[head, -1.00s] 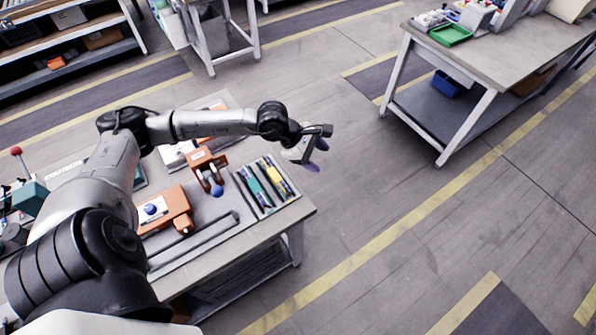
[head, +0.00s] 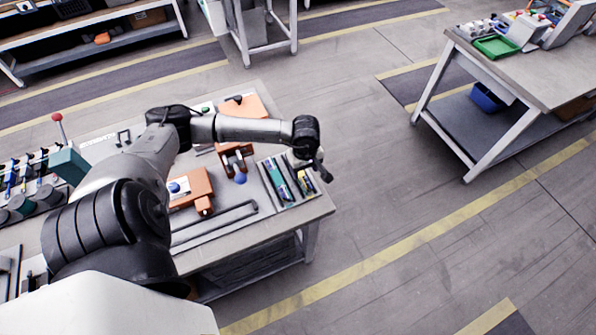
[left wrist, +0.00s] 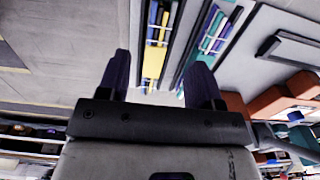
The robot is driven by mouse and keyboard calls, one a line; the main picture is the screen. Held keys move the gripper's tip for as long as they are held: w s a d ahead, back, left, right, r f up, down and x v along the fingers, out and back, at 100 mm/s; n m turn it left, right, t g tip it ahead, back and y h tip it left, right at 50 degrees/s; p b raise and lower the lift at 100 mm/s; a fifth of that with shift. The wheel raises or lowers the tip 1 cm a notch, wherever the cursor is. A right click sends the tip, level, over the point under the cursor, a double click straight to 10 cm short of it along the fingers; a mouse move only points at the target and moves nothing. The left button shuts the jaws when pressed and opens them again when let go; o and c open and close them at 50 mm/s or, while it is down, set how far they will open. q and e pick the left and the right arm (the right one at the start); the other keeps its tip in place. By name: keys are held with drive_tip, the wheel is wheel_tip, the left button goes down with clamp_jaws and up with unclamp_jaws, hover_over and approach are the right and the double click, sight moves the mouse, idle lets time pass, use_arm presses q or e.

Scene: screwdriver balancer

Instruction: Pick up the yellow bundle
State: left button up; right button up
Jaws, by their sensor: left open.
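The yellow bundle (left wrist: 154,62) lies in a slot of the tray on the workbench. In the left wrist view it is ahead of and between my open fingertips, a little left of centre. In the head view it is a small yellow patch (head: 305,184) in the right-hand slot, partly hidden by my left wrist. My left gripper (head: 324,172) is open and empty at the tray's right end; its two dark fingers (left wrist: 160,80) frame the slot in the wrist view. I cannot tell the exact gap to the bundle. My right gripper is not in view.
A teal bundle (left wrist: 211,32) lies in the neighbouring slot. Orange fixtures (head: 195,187) and a dark bent bar (head: 222,220) sit on the bench left of the tray. A second table (head: 530,75) stands at the upper right. Open floor lies between.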

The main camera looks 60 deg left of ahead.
sight(304, 180)
use_arm(q)
drive_tip(key=shift+a+f, duration=0.1)
drive_tip(key=shift+f, duration=3.45)
drive_tip(key=c, duration=1)
